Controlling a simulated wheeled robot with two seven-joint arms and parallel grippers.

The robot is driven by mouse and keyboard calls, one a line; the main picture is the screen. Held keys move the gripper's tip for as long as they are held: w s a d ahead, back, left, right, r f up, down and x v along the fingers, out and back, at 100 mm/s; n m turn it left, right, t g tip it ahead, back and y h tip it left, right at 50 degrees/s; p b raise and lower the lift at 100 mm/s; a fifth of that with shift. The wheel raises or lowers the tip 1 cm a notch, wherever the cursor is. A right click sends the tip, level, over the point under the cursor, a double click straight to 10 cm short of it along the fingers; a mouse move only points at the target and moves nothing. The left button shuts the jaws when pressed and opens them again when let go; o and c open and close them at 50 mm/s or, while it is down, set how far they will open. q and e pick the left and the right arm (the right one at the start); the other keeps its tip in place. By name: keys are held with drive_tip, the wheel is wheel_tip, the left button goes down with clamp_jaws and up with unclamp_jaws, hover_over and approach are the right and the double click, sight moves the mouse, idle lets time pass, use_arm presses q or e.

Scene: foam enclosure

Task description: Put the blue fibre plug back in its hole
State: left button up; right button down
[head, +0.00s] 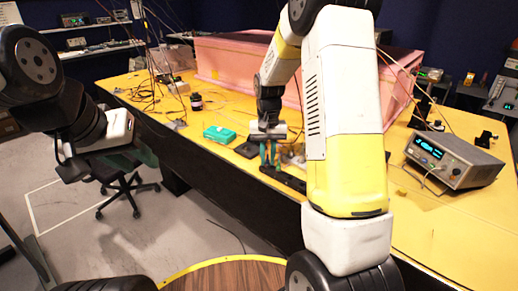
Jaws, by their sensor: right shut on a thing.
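My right gripper (269,156) points down over the yellow table, near its front edge, beside a small grey fixture. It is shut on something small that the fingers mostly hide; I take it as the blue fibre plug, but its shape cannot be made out. The hole is too small or hidden to tell. My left gripper (128,143) is off to the left, clear of the table's objects, above a chair; whether its jaws are open cannot be seen.
A grey instrument (452,160) with a lit display stands right. The pink foam enclosure (236,62) stands behind my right gripper. An office chair (127,190) is left.

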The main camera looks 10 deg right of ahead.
drive_tip(key=c, duration=1.3)
unclamp_jaws()
drive_tip(key=shift+r, duration=3.9)
drive_tip(key=s+r+n+t+y, duration=0.1)
drive_tip(key=s+r+t, duration=0.2)
drive_tip(key=s+r, duration=0.8)
drive_tip(key=s+t, duration=0.1)
drive_tip(key=s, duration=0.3)
drive_tip(key=s+a+n+t, duration=0.1)
drive_tip(key=s, duration=0.4)
drive_tip(key=s+a+r+t+y, duration=0.1)
drive_tip(key=s, duration=0.3)
drive_tip(key=shift+s+a, duration=0.1)
drive_tip(key=shift+s, duration=0.05)
